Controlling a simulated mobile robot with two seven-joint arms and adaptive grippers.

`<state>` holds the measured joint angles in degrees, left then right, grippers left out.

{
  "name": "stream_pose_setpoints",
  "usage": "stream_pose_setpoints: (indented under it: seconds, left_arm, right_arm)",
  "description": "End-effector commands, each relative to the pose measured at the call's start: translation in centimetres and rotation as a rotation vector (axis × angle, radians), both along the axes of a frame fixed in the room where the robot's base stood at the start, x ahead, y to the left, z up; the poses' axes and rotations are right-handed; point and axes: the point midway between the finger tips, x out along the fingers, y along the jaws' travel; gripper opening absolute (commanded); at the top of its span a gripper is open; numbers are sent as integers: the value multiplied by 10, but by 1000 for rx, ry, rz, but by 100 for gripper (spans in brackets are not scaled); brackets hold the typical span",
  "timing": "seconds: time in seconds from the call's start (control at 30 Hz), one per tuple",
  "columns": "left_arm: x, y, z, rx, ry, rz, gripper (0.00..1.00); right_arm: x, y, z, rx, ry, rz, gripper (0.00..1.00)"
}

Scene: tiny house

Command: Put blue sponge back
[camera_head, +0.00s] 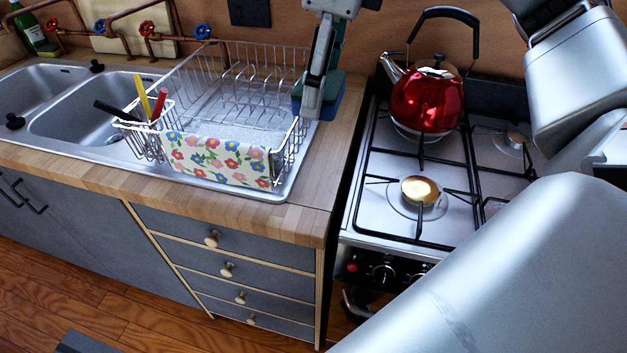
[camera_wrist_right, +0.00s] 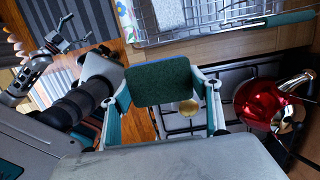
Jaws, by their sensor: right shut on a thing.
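The blue sponge (camera_head: 333,94) with a green scouring side is held in my right gripper (camera_head: 314,98), in front of the right end of the wire dish rack (camera_head: 228,88). In the right wrist view the sponge (camera_wrist_right: 160,82) sits between both fingers of the gripper (camera_wrist_right: 165,100), green face showing. The gripper hides part of the sponge in the head view. I cannot tell whether the sponge touches the rack or counter. My left gripper (camera_wrist_right: 52,46) seems to show small at the left of the wrist view; its opening is unclear.
A red kettle (camera_head: 428,100) stands on the gas stove (camera_head: 385,170), right of the rack. A flowered cloth (camera_head: 220,160) hangs on the rack's front, beside a utensil basket (camera_head: 148,135). A double sink (camera_head: 85,105) is at the left. The counter strip (camera_head: 318,180) beside the stove is clear.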

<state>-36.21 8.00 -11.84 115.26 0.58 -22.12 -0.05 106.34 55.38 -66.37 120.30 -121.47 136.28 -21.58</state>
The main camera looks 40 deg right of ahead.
Motion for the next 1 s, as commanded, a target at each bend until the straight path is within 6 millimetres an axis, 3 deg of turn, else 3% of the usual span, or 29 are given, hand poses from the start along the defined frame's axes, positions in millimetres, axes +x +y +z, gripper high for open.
stream_pose_setpoints:
  seconds: [0.2, 0.5, 0.87, 1.0]
  left_arm:
    - [-7, 5, -20, 17, 20, -1, 78]
    - [1, 12, -25, 37, 8, 2, 78]
    - [0, 12, -27, 41, 9, 0, 78]
    - [-4, 11, -35, 42, 19, -2, 78]
  right_arm:
    - [0, 0, -58, -1, 13, 2, 54]
    - [0, 0, -127, -1, 11, 3, 54]
    - [0, 0, -155, 0, 6, 3, 54]
    - [-1, 0, -177, -1, 8, 3, 54]
